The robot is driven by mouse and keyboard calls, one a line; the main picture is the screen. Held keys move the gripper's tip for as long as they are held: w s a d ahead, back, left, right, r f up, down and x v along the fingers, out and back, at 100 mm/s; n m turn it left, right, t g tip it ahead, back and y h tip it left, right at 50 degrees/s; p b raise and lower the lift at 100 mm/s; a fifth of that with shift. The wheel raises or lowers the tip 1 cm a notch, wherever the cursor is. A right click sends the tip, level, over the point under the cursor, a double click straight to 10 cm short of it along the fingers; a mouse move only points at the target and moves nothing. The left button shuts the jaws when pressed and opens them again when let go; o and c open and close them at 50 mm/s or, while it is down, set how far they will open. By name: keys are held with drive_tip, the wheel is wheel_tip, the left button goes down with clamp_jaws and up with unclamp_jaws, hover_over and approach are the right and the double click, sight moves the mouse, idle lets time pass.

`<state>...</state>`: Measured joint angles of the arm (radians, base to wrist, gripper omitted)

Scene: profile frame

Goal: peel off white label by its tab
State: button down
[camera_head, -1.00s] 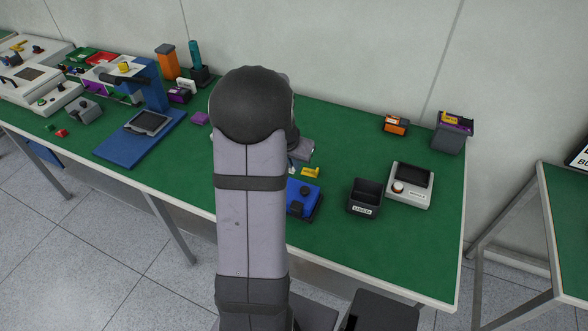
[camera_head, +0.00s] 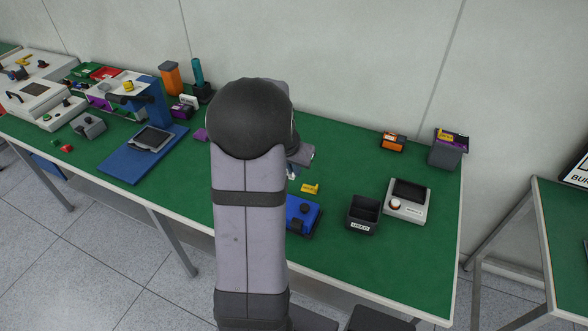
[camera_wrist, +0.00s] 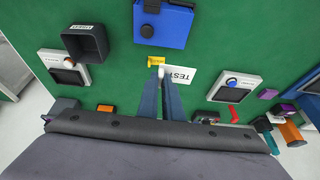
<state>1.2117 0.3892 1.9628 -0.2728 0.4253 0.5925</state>
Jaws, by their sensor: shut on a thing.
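The white label (camera_wrist: 182,75) with the word TEST lies over the green table in the wrist view, just right of my fingertips. My gripper (camera_wrist: 161,73) is shut, and a small white bit shows between its fingertips at the label's left edge. This looks like the label's tab, though the fingers cover part of it. I cannot tell how far the label is lifted. In the head view my arm hides the fingertips and most of the label. A small yellow label (camera_wrist: 155,61) lies just beyond the fingertips; it also shows in the head view (camera_head: 310,188).
A blue box (camera_wrist: 163,22) stands close beyond the yellow label. A dark bin (camera_head: 363,214) and a grey device (camera_head: 408,201) stand to the right in the head view. A blue stand (camera_head: 148,150) is at left.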

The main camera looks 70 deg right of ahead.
drive_tip(key=shift+r+p, duration=0.8)
drive_tip(key=shift+r, duration=0.55)
